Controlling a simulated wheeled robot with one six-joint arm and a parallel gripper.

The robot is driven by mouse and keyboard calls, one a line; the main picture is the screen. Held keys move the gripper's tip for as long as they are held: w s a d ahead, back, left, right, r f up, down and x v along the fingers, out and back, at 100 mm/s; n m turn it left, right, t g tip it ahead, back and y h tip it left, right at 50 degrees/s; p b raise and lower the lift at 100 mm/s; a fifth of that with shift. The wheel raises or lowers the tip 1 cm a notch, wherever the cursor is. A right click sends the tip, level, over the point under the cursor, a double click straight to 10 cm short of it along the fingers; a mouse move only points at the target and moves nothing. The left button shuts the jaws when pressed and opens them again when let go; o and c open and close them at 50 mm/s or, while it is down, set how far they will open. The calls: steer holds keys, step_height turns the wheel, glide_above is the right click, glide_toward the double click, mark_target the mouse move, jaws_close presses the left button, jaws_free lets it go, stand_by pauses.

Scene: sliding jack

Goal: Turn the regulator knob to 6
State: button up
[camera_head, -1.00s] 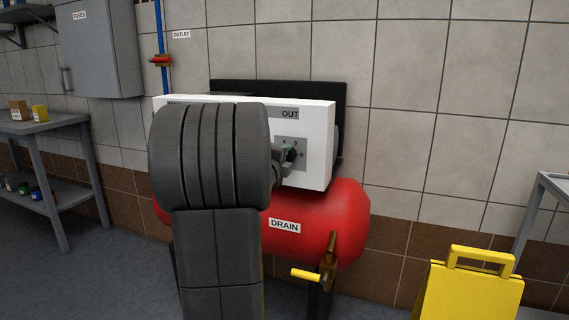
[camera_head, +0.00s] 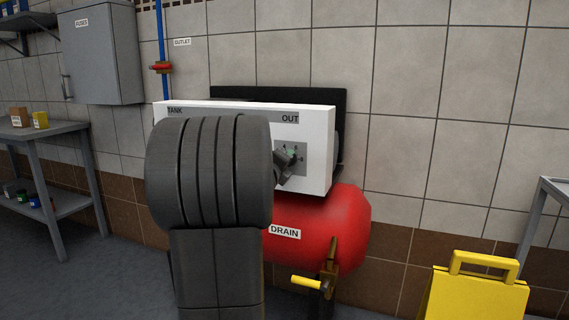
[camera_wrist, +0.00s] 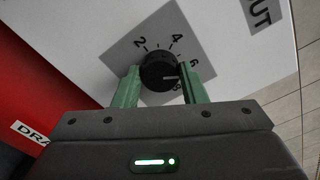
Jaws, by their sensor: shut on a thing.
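The black round regulator knob (camera_wrist: 157,72) sits on a grey dial plate (camera_wrist: 147,45) printed with 2, 4, 6 and a figure partly hidden by the right finger, seemingly 8. The knob's white mark points right in the wrist view, a little below the 6. My gripper (camera_wrist: 158,68) has its green fingers on both sides of the knob and is shut on it. In the head view my gripper (camera_head: 287,161) meets the right part of the white panel (camera_head: 317,150), under the OUT label. The knob is mostly hidden there.
A red tank (camera_head: 340,225) labelled DRAIN sits below the panel, with a yellow-handled valve (camera_head: 308,282) at its lower front. A yellow stand (camera_head: 477,290) is at lower right. A workbench (camera_head: 45,132) and a grey cabinet (camera_head: 100,55) are at left.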

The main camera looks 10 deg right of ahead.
steer(key=shift+f, duration=0.1)
steer(key=o, duration=1)
steer(key=p+v, duration=0.2)
steer(key=v, duration=1.1)
steer(key=shift+s+a, duration=0.25)
steer(key=shift+s, duration=0.1)
steer(key=b+x, duration=0.2)
steer(key=x, duration=1.2)
